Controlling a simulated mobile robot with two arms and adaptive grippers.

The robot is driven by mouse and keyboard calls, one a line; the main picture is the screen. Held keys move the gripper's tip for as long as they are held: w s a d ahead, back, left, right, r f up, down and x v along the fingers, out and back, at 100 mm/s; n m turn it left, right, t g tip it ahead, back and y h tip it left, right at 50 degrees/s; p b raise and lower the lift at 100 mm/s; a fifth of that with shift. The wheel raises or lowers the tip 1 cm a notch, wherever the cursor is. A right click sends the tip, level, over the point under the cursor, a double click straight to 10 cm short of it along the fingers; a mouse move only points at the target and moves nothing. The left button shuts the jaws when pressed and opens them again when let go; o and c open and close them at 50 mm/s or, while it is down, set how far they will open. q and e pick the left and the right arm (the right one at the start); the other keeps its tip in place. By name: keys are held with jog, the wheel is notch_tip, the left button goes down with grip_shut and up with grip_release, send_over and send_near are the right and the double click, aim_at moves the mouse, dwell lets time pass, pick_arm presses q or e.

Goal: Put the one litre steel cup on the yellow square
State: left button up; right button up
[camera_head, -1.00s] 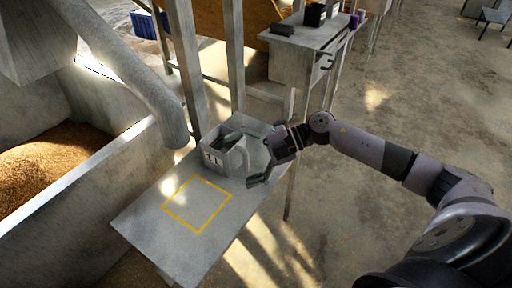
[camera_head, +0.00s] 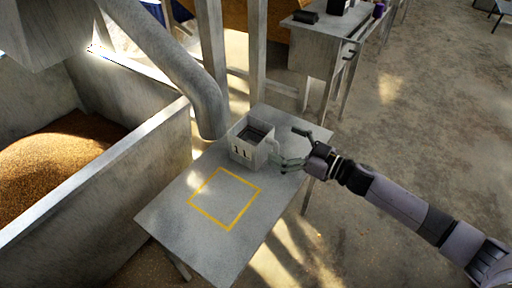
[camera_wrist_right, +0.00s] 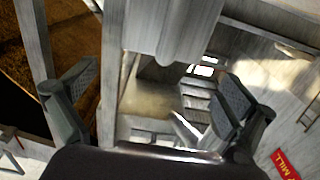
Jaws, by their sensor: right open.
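The yellow square (camera_head: 207,216) is an empty outline on the table, nearer to me than the cup. My right gripper (camera_head: 291,147) is open beside the cup's handle side, with its fingers pointing left toward it. Whether a finger touches the handle I cannot tell. The right wrist view shows the open fingers (camera_wrist_right: 155,100) wide apart; I cannot make out the cup there. My left gripper is out of view.
A thick grey pipe (camera_head: 190,75) comes down behind the table's left corner. A bin (camera_head: 150,165) of grain (camera_head: 60,160) stands left of the table. Posts rise behind the cup. Another table (camera_head: 317,50) stands farther back. Open floor lies to the right.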

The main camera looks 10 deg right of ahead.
aim_at(257, 132)
jog(key=x, duration=0.3)
jog(key=shift+w+a, duration=0.3)
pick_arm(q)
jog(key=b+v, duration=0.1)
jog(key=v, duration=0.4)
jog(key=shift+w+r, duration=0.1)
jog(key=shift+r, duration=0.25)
pick_arm(e)
jog(key=x, duration=0.4)
jog(key=shift+w+a+f, duration=0.3)
jog(key=shift+a, duration=0.05)
jog(key=shift+c, duration=0.2)
jog(key=c, duration=1.7)
jog(key=shift+r, duration=0.1)
jog(key=shift+c, duration=0.4)
